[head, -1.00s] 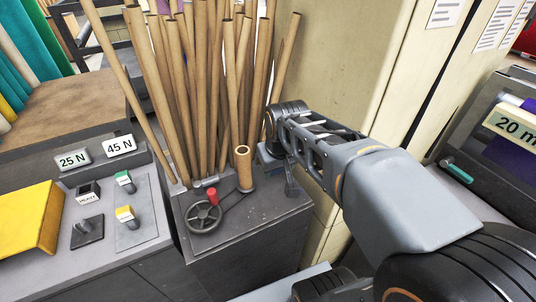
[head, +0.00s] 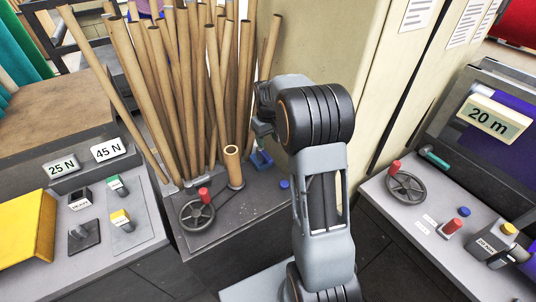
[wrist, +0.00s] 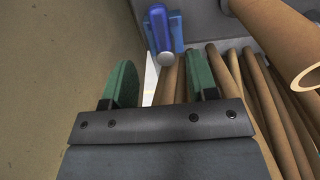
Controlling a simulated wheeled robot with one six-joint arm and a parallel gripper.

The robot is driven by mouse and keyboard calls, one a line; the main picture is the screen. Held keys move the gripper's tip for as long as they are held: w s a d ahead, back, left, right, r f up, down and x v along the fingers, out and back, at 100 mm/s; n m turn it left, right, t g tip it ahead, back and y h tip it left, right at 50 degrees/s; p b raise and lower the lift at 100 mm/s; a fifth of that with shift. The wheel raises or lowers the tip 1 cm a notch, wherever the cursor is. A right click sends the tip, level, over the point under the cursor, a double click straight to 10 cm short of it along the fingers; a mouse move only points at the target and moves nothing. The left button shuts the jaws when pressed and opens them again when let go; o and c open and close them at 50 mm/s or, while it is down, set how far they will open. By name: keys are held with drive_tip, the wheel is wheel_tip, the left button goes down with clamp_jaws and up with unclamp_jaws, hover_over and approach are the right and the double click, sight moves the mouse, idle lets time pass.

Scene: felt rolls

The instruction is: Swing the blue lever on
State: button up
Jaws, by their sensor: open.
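The blue lever (wrist: 158,28) shows at the top of the wrist view, its rounded handle with a grey end pointing toward the camera. A blue bracket (wrist: 176,34) is behind it. In the head view a blue piece (head: 262,160), seemingly this lever, sits at the back of the grey stand, partly hidden by my arm. My gripper (wrist: 163,80) has its two green fingers spread and nothing between them. The lever lies beyond the fingertips, roughly in line with the gap.
Many upright cardboard tubes (head: 190,90) crowd left of the lever; a short open tube (head: 233,165) stands close by. A blue knob (head: 284,184) and a handwheel (head: 197,214) are on the stand. A tan wall (head: 325,45) rises behind my arm.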

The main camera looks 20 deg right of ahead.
sight(268, 156)
wheel_tip(268, 156, down, 8)
drive_tip(key=shift+f+p, duration=0.25)
drive_tip(key=shift+p, duration=0.35)
drive_tip(key=shift+c, duration=0.3)
clamp_jaws()
